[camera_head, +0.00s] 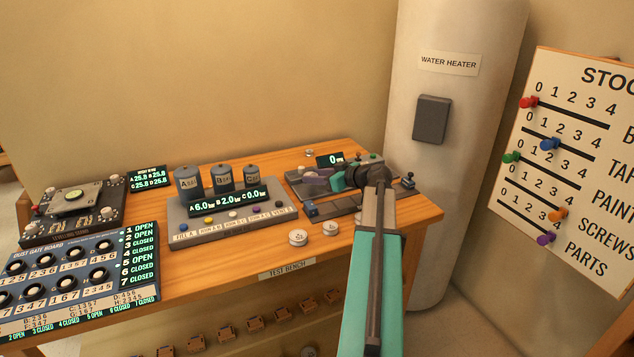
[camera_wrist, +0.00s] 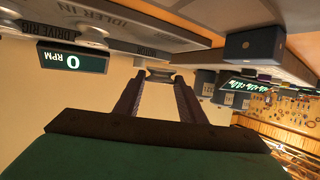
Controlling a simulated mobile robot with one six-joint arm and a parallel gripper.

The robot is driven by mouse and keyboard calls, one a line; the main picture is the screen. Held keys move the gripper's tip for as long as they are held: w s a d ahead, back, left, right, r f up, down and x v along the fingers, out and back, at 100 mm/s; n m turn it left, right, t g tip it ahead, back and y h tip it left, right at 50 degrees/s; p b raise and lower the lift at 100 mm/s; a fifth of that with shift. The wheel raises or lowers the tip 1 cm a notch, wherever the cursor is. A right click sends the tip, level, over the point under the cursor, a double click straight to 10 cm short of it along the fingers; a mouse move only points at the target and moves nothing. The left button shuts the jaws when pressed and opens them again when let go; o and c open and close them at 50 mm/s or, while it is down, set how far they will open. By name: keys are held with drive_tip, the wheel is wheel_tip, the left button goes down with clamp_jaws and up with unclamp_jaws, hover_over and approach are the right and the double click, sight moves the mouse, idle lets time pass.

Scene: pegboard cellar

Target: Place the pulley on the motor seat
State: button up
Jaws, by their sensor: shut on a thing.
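In the wrist view my gripper (camera_wrist: 160,82) is shut on a small grey pulley (camera_wrist: 160,74), held between the two fingertips. The pulley is close to the rig plate edge with the label reading MOTOR (camera_wrist: 147,50); I cannot tell whether it touches the motor seat, which is hidden. In the head view my gripper (camera_head: 317,178) is over the left part of the drive rig (camera_head: 325,213) on the bench; the held pulley is too small to make out there.
An RPM display (camera_head: 330,160) reading 0 stands behind the rig. Two pale discs (camera_head: 298,237) (camera_head: 330,228) lie at the front of the wooden bench (camera_head: 210,287). A console with three canisters (camera_head: 222,180) stands to the left. A water heater (camera_head: 450,110) rises behind at the right.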

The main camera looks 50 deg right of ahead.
sight(316, 190)
drive_tip(key=shift+w+d, duration=0.6)
drive_tip(key=shift+d, duration=0.05)
drive_tip(key=shift+f, duration=0.15)
drive_tip(key=shift+f+p, duration=0.5)
drive_tip(key=shift+f, duration=1.15)
drive_tip(key=shift+f, duration=0.15)
drive_tip(key=o, duration=1)
drive_tip(key=shift+o, duration=0.2)
drive_tip(key=shift+r, duration=0.25)
drive_tip(key=shift+s, duration=0.35)
drive_tip(key=b+v, duration=0.1)
drive_tip(key=v, duration=1)
drive_tip(key=shift+s+r+b, duration=0.1)
drive_tip(key=shift+s+b, duration=0.05)
drive_tip(key=shift+b, duration=0.25)
